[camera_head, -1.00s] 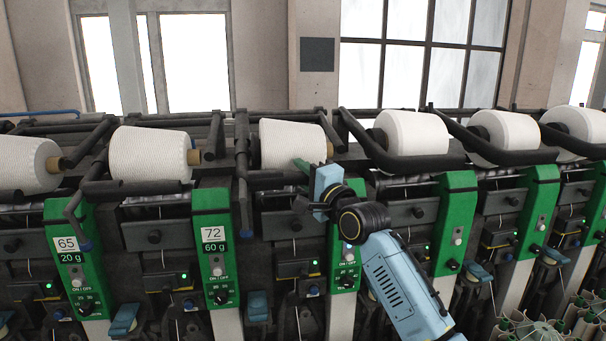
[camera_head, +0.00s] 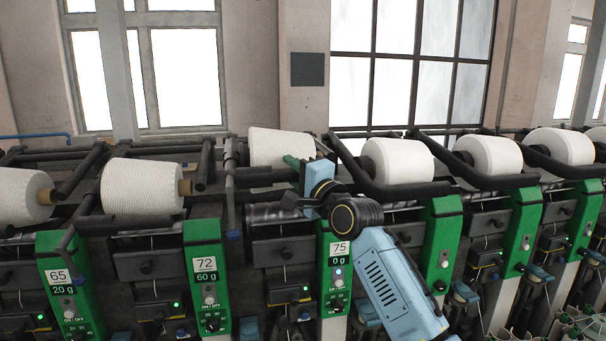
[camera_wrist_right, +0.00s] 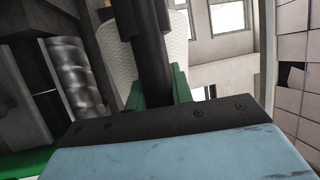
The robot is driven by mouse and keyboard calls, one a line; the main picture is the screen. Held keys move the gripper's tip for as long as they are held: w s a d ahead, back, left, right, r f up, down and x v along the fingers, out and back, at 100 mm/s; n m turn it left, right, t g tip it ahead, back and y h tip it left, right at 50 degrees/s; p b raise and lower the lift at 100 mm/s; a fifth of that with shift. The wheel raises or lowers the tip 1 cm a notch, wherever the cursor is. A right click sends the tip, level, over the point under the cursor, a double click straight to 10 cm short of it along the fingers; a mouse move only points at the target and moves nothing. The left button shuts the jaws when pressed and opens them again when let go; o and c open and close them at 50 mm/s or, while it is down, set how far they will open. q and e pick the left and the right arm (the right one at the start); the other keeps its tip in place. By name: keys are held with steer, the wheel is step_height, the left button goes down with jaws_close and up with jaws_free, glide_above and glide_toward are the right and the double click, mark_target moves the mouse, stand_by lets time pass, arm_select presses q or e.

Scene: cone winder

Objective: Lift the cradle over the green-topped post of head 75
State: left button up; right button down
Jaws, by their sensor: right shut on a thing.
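The green-topped post of head 75 (camera_head: 337,281) stands at the middle of the head view, its label reading 75 and 0 g. The dark cradle (camera_head: 265,177) of this head carries a white cone (camera_head: 277,147). The cradle is raised, and the grooved drum (camera_head: 268,213) shows below it. My right gripper (camera_head: 299,172) is shut on the cradle's bar, just above and left of the post top. In the right wrist view the black bar (camera_wrist_right: 151,65) runs up from between green fingertips. My left gripper is out of view.
Head 72 (camera_head: 206,262) and head 65 (camera_head: 64,290) stand to the left, with cones in their cradles. More green posts (camera_head: 441,240) and cradled cones (camera_head: 397,161) stand close on the right. A wall and windows lie behind.

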steer(key=shift+f, duration=0.15)
steer(key=c, duration=1.2)
jaws_free()
steer(key=shift+c, duration=0.2)
steer(key=shift+f, duration=0.1)
steer(key=b+v, duration=0.2)
steer(key=v, duration=1.1)
steer(key=shift+s, duration=0.2)
